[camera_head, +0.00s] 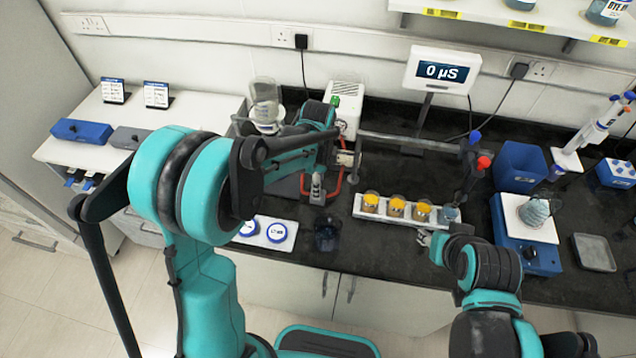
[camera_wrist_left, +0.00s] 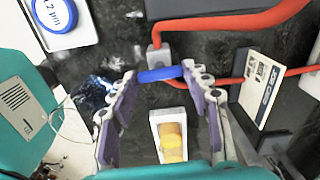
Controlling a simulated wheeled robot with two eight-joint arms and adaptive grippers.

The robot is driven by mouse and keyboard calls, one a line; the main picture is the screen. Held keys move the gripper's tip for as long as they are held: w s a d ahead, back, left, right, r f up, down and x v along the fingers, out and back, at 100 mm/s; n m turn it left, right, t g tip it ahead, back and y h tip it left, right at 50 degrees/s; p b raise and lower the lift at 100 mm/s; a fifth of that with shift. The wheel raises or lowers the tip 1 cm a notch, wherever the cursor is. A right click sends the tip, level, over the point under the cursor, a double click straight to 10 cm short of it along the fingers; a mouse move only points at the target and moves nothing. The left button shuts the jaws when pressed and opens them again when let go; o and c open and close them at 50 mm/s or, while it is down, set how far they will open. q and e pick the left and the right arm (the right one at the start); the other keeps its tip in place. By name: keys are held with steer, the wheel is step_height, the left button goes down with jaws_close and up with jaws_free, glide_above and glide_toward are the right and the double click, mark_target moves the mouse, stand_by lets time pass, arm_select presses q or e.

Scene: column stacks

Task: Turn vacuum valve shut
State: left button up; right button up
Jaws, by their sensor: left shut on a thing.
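The valve shows in the left wrist view as a grey block (camera_wrist_left: 156,57) with a blue bar handle (camera_wrist_left: 160,75) lying crosswise. A red hose (camera_wrist_left: 232,20) runs to the block from the upper right. My left gripper (camera_wrist_left: 160,85) has a finger at each end of the blue handle and is shut on it. In the head view my left gripper (camera_head: 318,187) is low by the red hose (camera_head: 336,197), and I cannot make out the handle there. My right gripper (camera_head: 428,238) is in front of the white rack, with its finger gap too small to judge.
A white rack (camera_head: 378,215) with yellow-topped beakers stands right of the left gripper. A dark beaker (camera_head: 327,235) and a white tray (camera_head: 245,237) with blue-rimmed discs are near the bench's front edge. A card (camera_wrist_left: 262,88) stands beside the left gripper.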

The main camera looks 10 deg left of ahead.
arm_select(q)
steer(key=shift+m, duration=0.6)
steer(key=o, duration=1.2)
steer(key=shift+c, duration=0.2)
